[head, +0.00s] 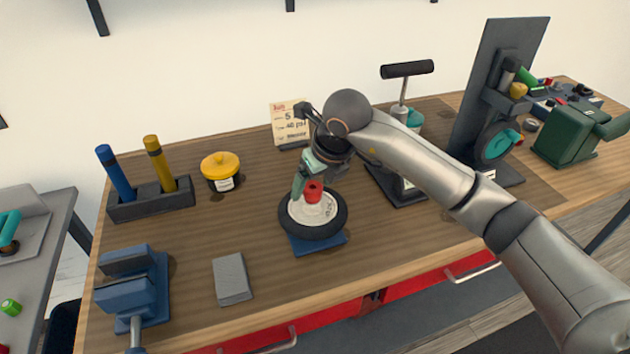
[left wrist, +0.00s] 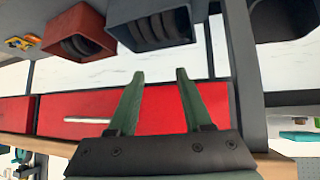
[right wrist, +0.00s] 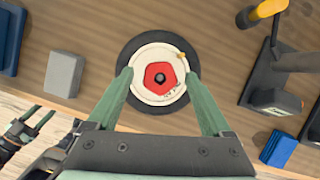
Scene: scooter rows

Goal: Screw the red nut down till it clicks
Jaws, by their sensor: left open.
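The red nut (head: 313,192) sits on the pale hub of a small black-tyred wheel (head: 333,229), which lies flat on a blue base (head: 319,246) on the workbench. The nut also shows in the right wrist view (right wrist: 153,87), with a dark hole at its middle. My right gripper (right wrist: 157,76) is open above the wheel, one finger on each side of the nut, with visible gaps between. Whether the fingertips are down at the nut's height I cannot tell. My left gripper (left wrist: 160,72) is open and empty, facing a red drawer front; it is outside the head view.
On the bench (head: 200,245) stand a blue vise (head: 150,290), a grey block (head: 232,278), a yellow-lidded pot (head: 221,170), a holder (head: 150,201) with blue and yellow tools, a note card (head: 291,122) and a black-handled pump (head: 407,70). Bare wood lies left of the wheel.

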